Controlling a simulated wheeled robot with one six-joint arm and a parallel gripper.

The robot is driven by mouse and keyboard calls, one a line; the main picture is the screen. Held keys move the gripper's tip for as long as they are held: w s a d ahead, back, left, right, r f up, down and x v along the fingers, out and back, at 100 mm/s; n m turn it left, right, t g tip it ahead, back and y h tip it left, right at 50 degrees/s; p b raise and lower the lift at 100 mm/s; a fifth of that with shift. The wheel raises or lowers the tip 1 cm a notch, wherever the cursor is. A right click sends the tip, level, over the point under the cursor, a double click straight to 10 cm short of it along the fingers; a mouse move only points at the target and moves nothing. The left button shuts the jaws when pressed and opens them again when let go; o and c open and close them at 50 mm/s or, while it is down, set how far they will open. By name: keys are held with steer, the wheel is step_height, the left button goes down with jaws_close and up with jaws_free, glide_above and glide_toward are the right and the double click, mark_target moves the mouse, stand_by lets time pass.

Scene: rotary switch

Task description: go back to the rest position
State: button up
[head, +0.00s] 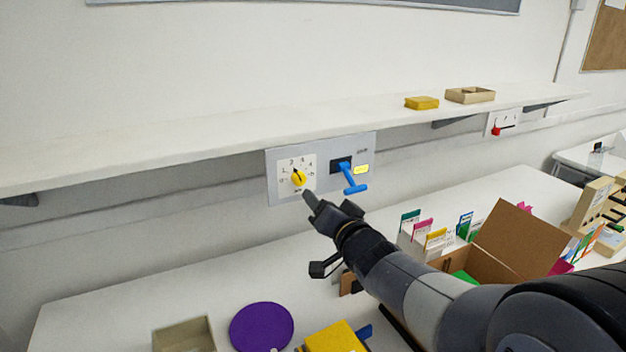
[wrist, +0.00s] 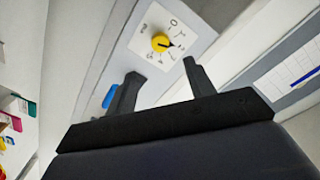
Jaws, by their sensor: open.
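A yellow rotary knob (head: 298,178) sits on a white dial plate with numbers, on the grey wall panel (head: 335,187) under the shelf. My gripper (head: 328,201) is in front of the panel, just below and right of the knob in the head view. In the wrist view the knob (wrist: 160,42) lies beyond my gripper (wrist: 160,78). The two fingers are apart with nothing between them, and they do not appear to touch the knob. A blue lever (head: 352,181) stands out of the panel to the right of the knob.
A long white shelf (head: 230,138) runs above the panel. On the table below are a purple disc (head: 262,327), a beige tray (head: 185,336), a yellow box (head: 335,338) and an open cardboard box (head: 515,240). A red-handled switch (head: 497,130) is on the wall at right.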

mark_target(301, 180)
steer(key=p+x, duration=0.1)
steer(key=x, duration=0.9)
steer(key=shift+w+a, duration=0.15)
steer(key=shift+w, duration=0.1)
steer(key=shift+s, duration=0.15)
